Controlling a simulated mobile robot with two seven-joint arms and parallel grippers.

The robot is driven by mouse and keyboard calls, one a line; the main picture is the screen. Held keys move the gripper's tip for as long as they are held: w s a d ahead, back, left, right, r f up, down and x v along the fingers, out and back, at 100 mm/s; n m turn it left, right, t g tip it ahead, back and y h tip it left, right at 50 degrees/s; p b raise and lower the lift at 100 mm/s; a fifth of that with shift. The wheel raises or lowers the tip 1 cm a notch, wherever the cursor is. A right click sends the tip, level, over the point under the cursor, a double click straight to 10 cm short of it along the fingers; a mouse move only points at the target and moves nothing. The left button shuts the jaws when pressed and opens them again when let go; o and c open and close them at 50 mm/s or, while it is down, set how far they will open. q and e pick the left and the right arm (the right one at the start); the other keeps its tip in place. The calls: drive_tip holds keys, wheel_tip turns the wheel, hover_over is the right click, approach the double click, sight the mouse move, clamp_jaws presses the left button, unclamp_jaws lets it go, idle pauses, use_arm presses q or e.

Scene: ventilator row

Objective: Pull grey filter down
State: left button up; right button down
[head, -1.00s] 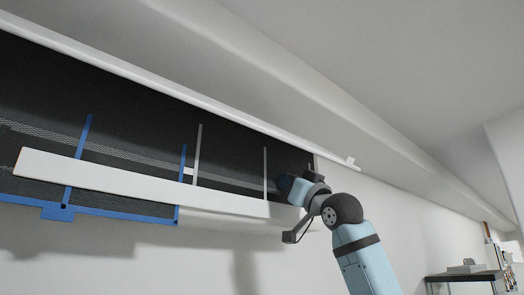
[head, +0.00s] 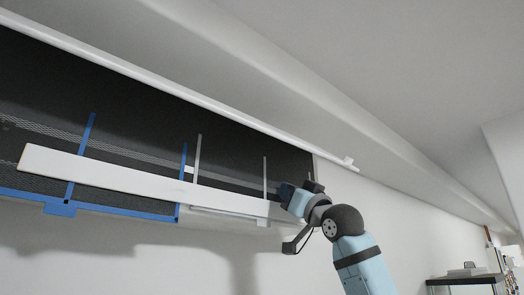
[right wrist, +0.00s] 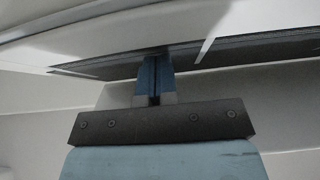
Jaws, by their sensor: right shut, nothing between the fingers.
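The grey filter is a dark panel with light grey frame bars (head: 197,160), right of the blue-framed filter in the head view. Its pale lower edge (head: 228,214) shows below a long white bar that crosses in front of it. My right gripper (head: 283,191) is at the right end of that bar, beside the grey filter's right side. Its fingertips are partly hidden in the head view. In the right wrist view its blue fingers (right wrist: 154,75) are together and empty, reaching up to a dark strip under a white surface. Contact cannot be told. My left gripper is not in view.
The blue-framed filter (head: 72,190) is to the left. The long white bar (head: 110,175) runs across both filters. A white rail (head: 190,88) and overhanging ceiling ledge run above. A dark table (head: 465,280) stands far right. The wall below is clear.

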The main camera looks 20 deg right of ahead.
drive_tip(key=shift+w+a+f+b, duration=0.15)
drive_tip(key=shift+f+b, duration=0.3)
drive_tip(key=shift+f, duration=0.45)
drive_tip(key=shift+a+f, duration=0.1)
drive_tip(key=shift+f, duration=0.4)
drive_tip(key=shift+s+b, duration=0.3)
drive_tip(key=shift+s+d, duration=0.1)
drive_tip(key=shift+d, duration=0.2)
